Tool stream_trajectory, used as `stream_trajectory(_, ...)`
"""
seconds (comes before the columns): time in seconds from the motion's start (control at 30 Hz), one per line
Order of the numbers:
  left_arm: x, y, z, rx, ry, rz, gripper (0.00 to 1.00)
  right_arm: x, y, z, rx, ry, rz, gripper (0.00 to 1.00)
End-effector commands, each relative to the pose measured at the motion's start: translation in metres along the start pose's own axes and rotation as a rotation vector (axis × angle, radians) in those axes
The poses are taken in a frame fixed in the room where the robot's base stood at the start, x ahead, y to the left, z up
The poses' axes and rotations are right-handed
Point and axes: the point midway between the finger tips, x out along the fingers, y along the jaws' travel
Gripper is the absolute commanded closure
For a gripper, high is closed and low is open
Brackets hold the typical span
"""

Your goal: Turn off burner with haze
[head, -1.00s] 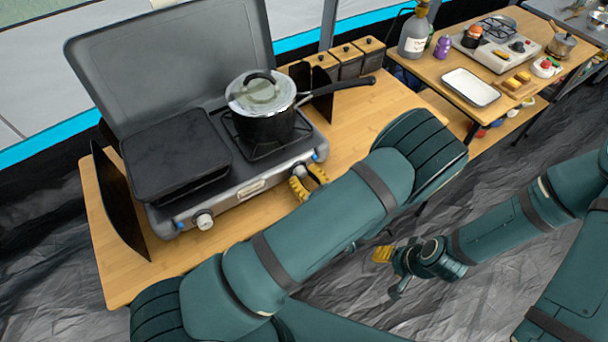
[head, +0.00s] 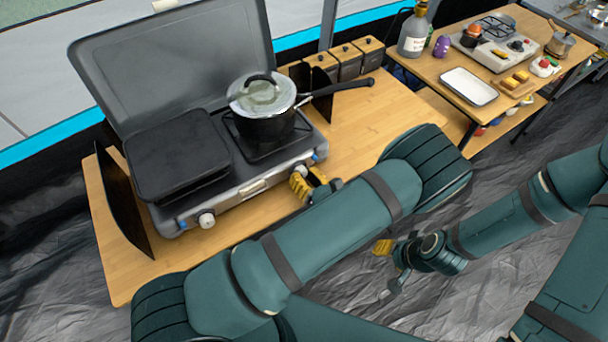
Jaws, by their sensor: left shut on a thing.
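A grey two-burner camp stove (head: 240,188) stands on the wooden table with its lid raised. A dark pot (head: 264,127) with a glass lid sits on the right burner. A black griddle (head: 178,155) covers the left side. The left front knob (head: 206,220) is white and in plain view. I cannot make out clear haze.
The pot's handle (head: 345,87) points right, over a dark side panel. The wooden table (head: 392,112) is bare right of the stove. A second table at the back right holds a bottle (head: 413,38), a tray (head: 468,87) and another stove.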

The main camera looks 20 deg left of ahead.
Motion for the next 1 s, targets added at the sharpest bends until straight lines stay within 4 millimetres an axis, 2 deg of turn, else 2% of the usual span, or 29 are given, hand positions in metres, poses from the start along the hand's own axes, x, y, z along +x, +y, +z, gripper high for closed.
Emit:
stream_trajectory(0.3,0.002,0.0,0.003,-0.003,-0.007,0.002,1.0,0.0,0.0,0.0,0.0,0.0,0.0,0.53)
stream_trajectory(0.33,0.001,0.0,0.003,-0.003,-0.007,0.002,0.57,0.0,0.0,0.0,0.0,0.0,0.0,0.53)
stream_trajectory(0.4,0.001,0.0,0.002,-0.003,-0.006,0.001,0.35,0.0,0.0,0.0,0.0,0.0,0.0,0.53)
stream_trajectory(0.77,0.001,0.001,0.004,-0.002,-0.003,0.0,0.35,0.0,0.0,0.0,0.0,0.0,0.0,0.53)
stream_trajectory(0.87,0.001,0.004,0.012,-0.003,-0.003,0.0,0.35,0.0,0.0,0.0,0.0,0.0,0.0,0.53)
stream_trajectory(1.0,0.002,0.012,0.034,-0.005,-0.003,0.001,0.35,0.0,0.0,0.0,0.0,0.0,0.0,0.53)
